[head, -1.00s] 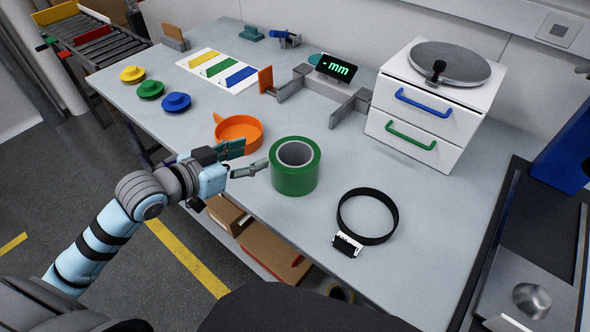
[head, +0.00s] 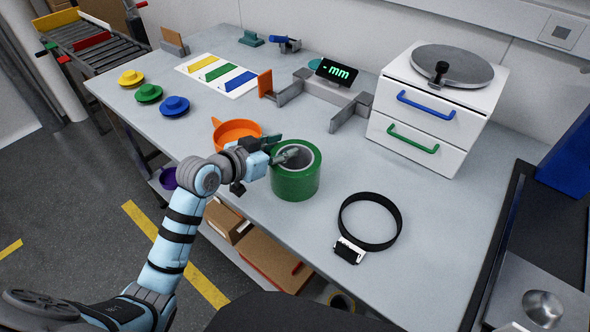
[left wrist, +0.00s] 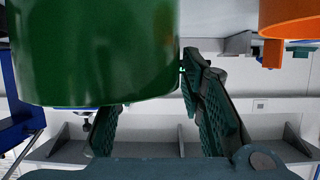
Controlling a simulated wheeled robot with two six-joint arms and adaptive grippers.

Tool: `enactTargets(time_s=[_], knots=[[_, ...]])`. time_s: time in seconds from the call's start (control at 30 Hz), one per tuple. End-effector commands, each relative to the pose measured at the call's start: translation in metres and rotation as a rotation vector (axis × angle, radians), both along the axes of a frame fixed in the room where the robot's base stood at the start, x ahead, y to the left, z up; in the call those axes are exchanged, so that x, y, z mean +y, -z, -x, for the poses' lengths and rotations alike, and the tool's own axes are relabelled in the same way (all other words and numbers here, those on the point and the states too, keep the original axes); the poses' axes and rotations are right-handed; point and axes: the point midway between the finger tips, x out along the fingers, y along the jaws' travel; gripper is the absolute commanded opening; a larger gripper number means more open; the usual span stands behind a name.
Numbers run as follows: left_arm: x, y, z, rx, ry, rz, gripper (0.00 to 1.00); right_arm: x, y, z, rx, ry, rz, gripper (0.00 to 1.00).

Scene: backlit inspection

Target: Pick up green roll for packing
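The green roll (head: 296,184) stands upright on the grey table, its round hole facing up. It also shows large at the upper left of the left wrist view (left wrist: 95,50). My left gripper (head: 287,147) is open at the roll's upper left edge, with one finger over the top opening in the head view. In the left wrist view, one finger's tip is hidden by the roll and the other finger shows just right of it. Whether either finger touches the roll, I cannot tell. The roll still rests on the table. My right gripper is not in view.
An orange ring (head: 237,129) lies close behind my left gripper. A black strap loop (head: 370,246) lies right of the roll. A gauge with a "mm" display (head: 337,72) and a white drawer unit (head: 428,130) stand behind. Between roll and drawers the table is clear.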

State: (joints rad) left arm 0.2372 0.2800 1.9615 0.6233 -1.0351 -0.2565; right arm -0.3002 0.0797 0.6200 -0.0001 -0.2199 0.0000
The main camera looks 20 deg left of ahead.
Motion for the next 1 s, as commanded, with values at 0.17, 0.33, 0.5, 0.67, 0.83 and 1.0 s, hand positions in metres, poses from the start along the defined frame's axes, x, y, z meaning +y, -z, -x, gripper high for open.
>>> enactTargets(time_s=[0.17,0.33,0.5,0.67,0.83,1.0], knots=[[0.000,0.000,0.000,0.000,0.000,0.000,0.02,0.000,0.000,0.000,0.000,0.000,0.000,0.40],[0.000,0.000,0.000,0.000,0.000,0.001,0.00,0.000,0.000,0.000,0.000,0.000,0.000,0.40],[0.000,-0.002,0.000,-0.004,0.001,0.003,0.00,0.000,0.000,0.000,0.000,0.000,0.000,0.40],[0.000,-0.003,0.000,-0.003,0.000,0.002,0.00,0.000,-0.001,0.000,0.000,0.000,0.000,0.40],[0.000,-0.019,-0.001,-0.007,0.000,0.002,0.00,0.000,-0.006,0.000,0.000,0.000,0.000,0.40],[0.000,-0.061,-0.001,-0.010,0.001,0.002,0.00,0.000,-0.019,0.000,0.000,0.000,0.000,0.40]])
